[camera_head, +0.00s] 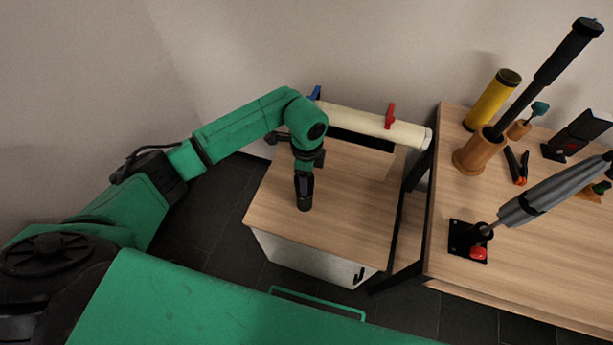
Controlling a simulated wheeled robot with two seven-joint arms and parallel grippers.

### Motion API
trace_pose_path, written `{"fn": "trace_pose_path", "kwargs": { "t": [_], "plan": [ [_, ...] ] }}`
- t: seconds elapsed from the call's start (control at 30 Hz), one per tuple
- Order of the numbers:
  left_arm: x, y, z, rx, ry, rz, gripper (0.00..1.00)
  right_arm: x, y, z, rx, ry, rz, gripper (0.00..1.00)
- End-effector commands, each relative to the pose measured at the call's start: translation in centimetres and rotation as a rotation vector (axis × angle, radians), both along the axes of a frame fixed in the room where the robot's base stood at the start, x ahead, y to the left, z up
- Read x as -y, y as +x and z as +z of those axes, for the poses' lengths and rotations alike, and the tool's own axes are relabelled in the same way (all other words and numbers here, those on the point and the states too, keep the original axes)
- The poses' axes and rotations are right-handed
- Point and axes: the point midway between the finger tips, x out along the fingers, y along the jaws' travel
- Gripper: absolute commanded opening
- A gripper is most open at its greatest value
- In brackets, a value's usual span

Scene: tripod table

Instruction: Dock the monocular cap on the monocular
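My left gripper (304,188) points down over the wooden top of a low cabinet. A small dark cylinder (304,204) shows right at its fingertips. It could be the monocular or its cap, but I cannot tell which. The fingers and the cylinder are both dark, so I cannot tell whether the gripper is shut on it or whether it touches the cabinet top. I can make out no other monocular or cap for certain. My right gripper is not in view.
The cabinet top (350,205) is mostly clear. A cream roll (365,122) with a red clamp (390,116) lies along its back.

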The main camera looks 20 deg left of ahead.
Motion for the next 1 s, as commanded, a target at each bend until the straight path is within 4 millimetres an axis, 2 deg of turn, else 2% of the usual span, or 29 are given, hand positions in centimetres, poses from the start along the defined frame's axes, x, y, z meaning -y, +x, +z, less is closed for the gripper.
{"fn": "trace_pose_path", "kwargs": {
  "t": [0.57, 0.6, 0.63, 0.9, 1.0],
  "plan": [
    [0.0, 0.0, -1.3, 0.000, 0.000, 0.000, 0.14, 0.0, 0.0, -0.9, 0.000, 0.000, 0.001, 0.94],
    [0.0, 0.0, -1.2, 0.000, -0.001, 0.000, 0.73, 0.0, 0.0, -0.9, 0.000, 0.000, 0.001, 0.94],
    [0.0, 0.0, -1.2, 0.000, 0.000, 0.000, 0.78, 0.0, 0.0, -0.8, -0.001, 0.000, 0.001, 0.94],
    [0.0, 0.0, -1.1, 0.000, 0.000, 0.000, 0.78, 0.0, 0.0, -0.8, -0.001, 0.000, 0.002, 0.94],
    [0.0, 0.0, -0.5, 0.000, 0.000, 0.000, 0.78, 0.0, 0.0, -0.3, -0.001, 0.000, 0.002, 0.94]
  ]
}}
